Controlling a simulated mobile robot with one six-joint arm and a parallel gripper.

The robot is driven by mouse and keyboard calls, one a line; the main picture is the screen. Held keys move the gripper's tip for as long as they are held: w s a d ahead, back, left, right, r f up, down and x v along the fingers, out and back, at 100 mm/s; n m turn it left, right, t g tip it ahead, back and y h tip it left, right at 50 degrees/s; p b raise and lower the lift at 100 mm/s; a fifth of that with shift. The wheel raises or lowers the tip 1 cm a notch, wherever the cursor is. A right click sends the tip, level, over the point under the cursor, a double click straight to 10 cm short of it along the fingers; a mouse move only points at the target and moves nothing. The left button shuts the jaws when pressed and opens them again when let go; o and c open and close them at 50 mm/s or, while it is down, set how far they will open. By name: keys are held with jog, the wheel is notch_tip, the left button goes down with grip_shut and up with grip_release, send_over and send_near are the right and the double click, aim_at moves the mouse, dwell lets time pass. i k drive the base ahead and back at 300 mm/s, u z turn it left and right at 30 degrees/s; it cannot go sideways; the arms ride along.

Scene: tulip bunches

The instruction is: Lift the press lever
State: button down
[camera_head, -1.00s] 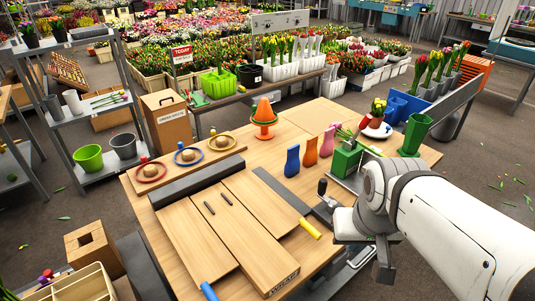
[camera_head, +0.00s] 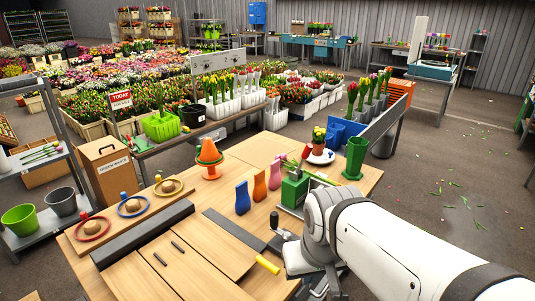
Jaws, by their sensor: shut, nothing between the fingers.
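A small dark lever with a black upright knob (camera_head: 274,220) stands on the wooden workbench (camera_head: 345,190), left of my wrist. It looks like the press lever, but its lower part is partly hidden by my arm. A green box-shaped device (camera_head: 294,190) holding green stems sits just behind it on a grey plate. My gripper (camera_head: 318,283) is at the end of my white arm, near the bench's right front, to the right of and nearer than the lever. It is shut and empty, apart from the lever, and partly hidden by my wrist.
A yellow cylinder (camera_head: 267,265) lies left of my gripper. A tall green vase (camera_head: 355,158) stands at the back right. Floor to the right is mostly clear.

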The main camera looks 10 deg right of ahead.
aim_at(307, 152)
jog(key=u, duration=0.1)
jog(key=k, duration=1.05)
jog(key=z, duration=0.65)
jog(key=i, duration=1.55)
jog(key=u, duration=0.75)
